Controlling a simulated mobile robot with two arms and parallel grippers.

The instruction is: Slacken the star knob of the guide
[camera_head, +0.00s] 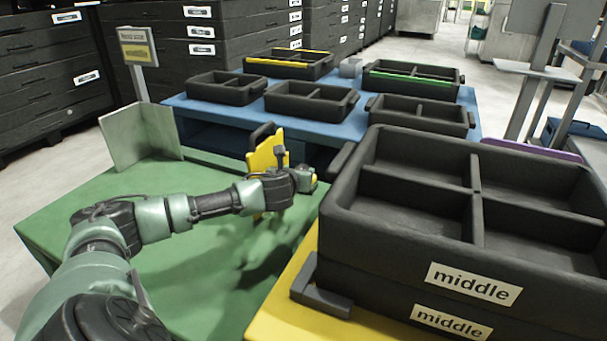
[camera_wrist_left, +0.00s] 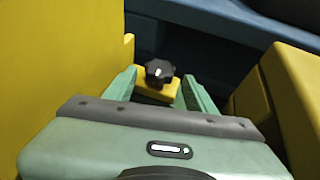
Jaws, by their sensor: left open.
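The black star knob (camera_wrist_left: 159,70) sits on a small yellow block (camera_wrist_left: 157,91) in the left wrist view. My left gripper (camera_wrist_left: 158,75) is open, with one green finger on each side of the knob. Gaps show between the fingers and the knob, and whether they touch it lower down cannot be told. In the head view my left gripper (camera_head: 306,178) is beside the yellow guide (camera_head: 266,153), which stands upright on the green table (camera_head: 150,235). My gripper and forearm cover the guide's lower part, and the knob is not clear there. My right gripper is not in view.
Stacked black bins (camera_head: 450,262) labelled "middle" stand close on the right, on a yellow surface (camera_head: 285,318). A blue table (camera_head: 335,132) with several black trays lies behind. A grey upright panel (camera_head: 140,135) stands at the green table's back left. The green table's left part is clear.

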